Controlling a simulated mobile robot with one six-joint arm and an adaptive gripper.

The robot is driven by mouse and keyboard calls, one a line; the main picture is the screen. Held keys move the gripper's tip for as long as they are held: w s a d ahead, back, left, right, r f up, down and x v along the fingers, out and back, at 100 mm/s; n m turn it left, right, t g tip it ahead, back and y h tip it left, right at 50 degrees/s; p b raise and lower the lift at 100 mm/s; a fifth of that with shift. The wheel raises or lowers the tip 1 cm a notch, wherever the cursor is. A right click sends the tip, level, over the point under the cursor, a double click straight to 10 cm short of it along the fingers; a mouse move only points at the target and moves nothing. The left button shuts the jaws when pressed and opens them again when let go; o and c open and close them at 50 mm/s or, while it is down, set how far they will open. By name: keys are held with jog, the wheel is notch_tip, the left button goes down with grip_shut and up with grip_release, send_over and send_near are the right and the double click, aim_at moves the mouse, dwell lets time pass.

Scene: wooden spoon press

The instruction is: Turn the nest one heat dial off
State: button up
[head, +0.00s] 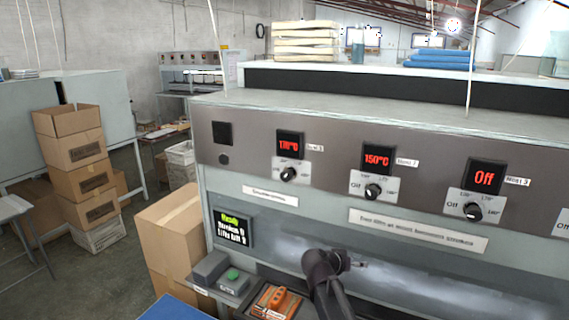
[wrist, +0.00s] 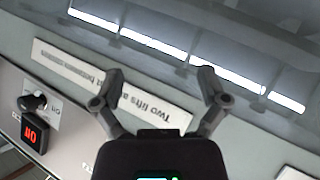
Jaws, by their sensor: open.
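The nest one dial (head: 288,174) is a dark knob on a white plate at the left of the press panel. The red display (head: 290,143) above it reads about 170°C. The tag beside it is small and looks like Nest 1. The dial's pointer is too small to read surely. My gripper (head: 340,262) is below the panel, lower and right of this dial, apart from it. In the wrist view my gripper (wrist: 162,74) is open with nothing between its fingers.
Two similar dials stand to the right, the middle one (head: 373,191) under 150°C and another (head: 473,211) under Off. A status screen (head: 232,228), a green button (head: 233,275) and an orange object (head: 277,302) are low left. Cardboard boxes (head: 170,238) stand left of the press.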

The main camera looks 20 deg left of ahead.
jog(key=a+r+n+t+y+p, duration=0.15)
jog(key=a+r+t+p, duration=0.4)
jog(key=a+r, duration=0.9)
jog(key=t+y+p, duration=0.2)
jog(key=y+p, duration=0.1)
jog(key=p, duration=0.1)
send_near(284, 177)
jog(key=s, duration=0.3)
jog(key=shift+a+f+n, duration=0.1)
jog(key=shift+a+n, duration=0.1)
jog(key=shift+n, duration=0.25)
jog(key=shift+w, duration=0.1)
jog(key=w, duration=0.4)
jog(key=w+d, duration=0.1)
jog(key=w, duration=0.8)
jog(key=shift+w+d, duration=0.3)
jog(key=shift+d, duration=0.05)
jog(key=c, duration=1.1)
